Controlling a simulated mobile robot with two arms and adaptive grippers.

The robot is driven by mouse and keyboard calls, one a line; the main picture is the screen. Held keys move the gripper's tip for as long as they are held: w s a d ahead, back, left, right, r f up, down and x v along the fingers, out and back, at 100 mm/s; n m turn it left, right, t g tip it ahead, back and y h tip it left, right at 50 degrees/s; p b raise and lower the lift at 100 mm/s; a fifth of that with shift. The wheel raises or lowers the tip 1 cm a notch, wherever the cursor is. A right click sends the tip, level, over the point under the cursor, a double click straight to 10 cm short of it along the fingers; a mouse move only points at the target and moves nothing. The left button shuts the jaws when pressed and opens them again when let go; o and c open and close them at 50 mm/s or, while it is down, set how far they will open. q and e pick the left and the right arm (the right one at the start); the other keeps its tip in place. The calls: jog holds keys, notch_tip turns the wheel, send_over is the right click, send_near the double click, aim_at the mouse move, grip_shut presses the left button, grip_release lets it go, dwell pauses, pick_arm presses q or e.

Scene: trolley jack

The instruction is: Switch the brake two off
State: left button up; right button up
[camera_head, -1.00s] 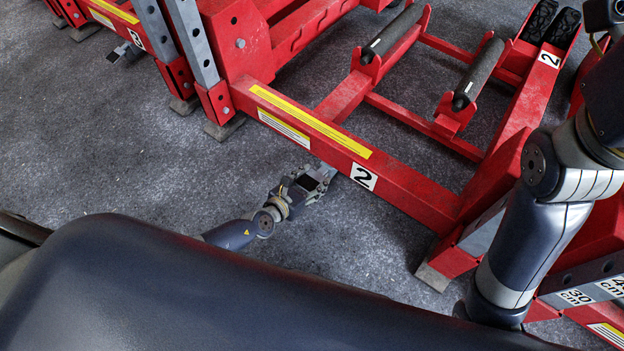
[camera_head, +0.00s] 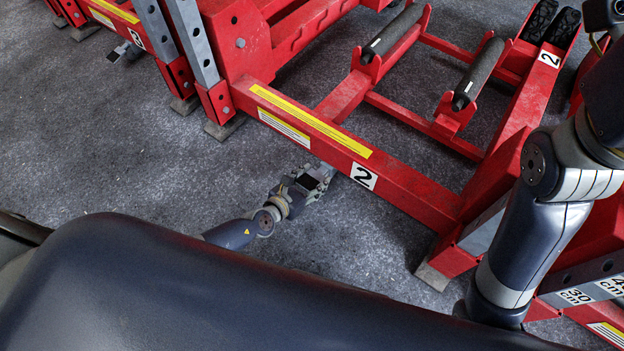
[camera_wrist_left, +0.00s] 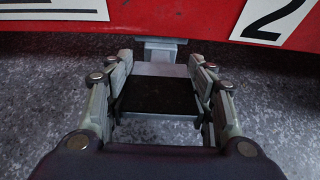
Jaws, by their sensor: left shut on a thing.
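The brake (camera_wrist_left: 155,97) is a small grey pedal with a black pad, on a short grey bracket under the red beam with the number 2 label (camera_head: 364,176). In the left wrist view it lies between the fingers of my left gripper (camera_wrist_left: 160,90), which is shut on its sides. In the head view the same gripper (camera_head: 316,179) is low over the floor, just in front of the beam's lower edge. My right gripper is outside the views.
The red beam (camera_head: 415,200) runs diagonally in front of my left gripper. A similar pedal (camera_head: 118,51) shows at the upper left by another beam. Black rollers (camera_head: 478,74) sit in the red frame beyond. Grey floor (camera_head: 120,150) is open at the left.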

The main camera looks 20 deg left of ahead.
pick_arm(q)
jog(key=shift+w+r, duration=0.45)
jog(key=shift+r, duration=0.15)
jog(key=o, duration=1.5)
jog(key=shift+c, duration=0.2)
jog(key=shift+o, duration=0.4)
jog(key=shift+s+d, duration=0.1)
jog(key=shift+s+f, duration=0.15)
jog(key=shift+f, duration=0.05)
jog(key=shift+s, duration=0.1)
jog(key=shift+s, duration=0.3)
jog(key=v, duration=1.1)
jog(key=shift+r, duration=0.1)
